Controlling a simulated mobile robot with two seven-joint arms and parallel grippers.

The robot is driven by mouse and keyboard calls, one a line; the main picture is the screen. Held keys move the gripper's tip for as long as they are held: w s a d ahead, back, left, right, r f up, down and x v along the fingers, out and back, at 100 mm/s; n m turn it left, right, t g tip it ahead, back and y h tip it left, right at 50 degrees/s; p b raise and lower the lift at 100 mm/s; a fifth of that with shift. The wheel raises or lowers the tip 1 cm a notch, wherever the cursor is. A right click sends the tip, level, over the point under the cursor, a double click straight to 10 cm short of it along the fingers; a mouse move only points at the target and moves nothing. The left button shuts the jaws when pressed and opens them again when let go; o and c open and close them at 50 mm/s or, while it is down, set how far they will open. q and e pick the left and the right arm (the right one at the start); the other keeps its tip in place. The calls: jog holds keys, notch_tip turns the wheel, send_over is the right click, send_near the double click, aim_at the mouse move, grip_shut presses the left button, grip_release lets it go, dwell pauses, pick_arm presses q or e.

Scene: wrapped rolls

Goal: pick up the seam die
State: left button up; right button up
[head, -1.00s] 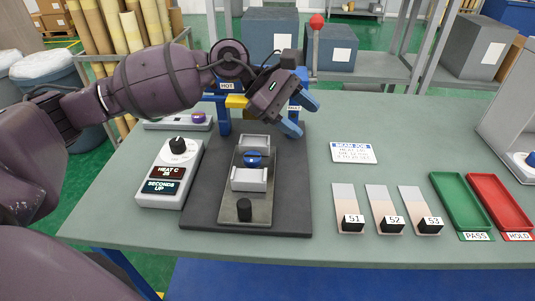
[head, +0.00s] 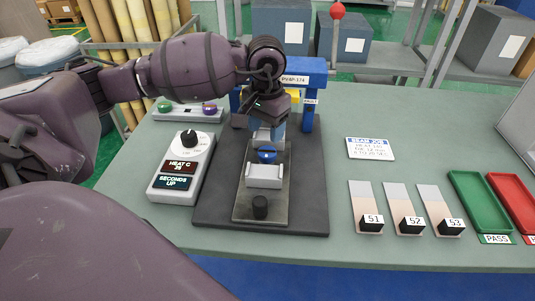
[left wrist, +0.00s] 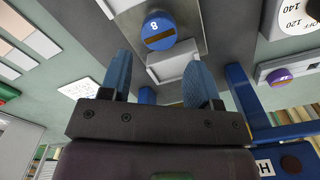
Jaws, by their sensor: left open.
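The seam die looks to be the blue round-topped piece (head: 267,154) seated between two pale blocks on a metal plate (head: 247,208). I cannot tell the exact gap. My right gripper is not in view.
A blue press frame (head: 307,112) stands right behind the fixture. A heat control box (head: 182,165) is to the left. A job card (head: 370,149), several numbered strips, a green tray (head: 478,203) and a red tray (head: 512,196) lie to the right on open bench.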

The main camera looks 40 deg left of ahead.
aim_at(267, 151)
pick_arm(q)
jog(key=shift+w+f, duration=0.2)
jog(key=shift+f, duration=4.05)
jog(key=shift+c, duration=0.3)
jog(key=c, duration=0.7)
jog(key=shift+o, duration=0.2)
jog(key=shift+r, duration=0.1)
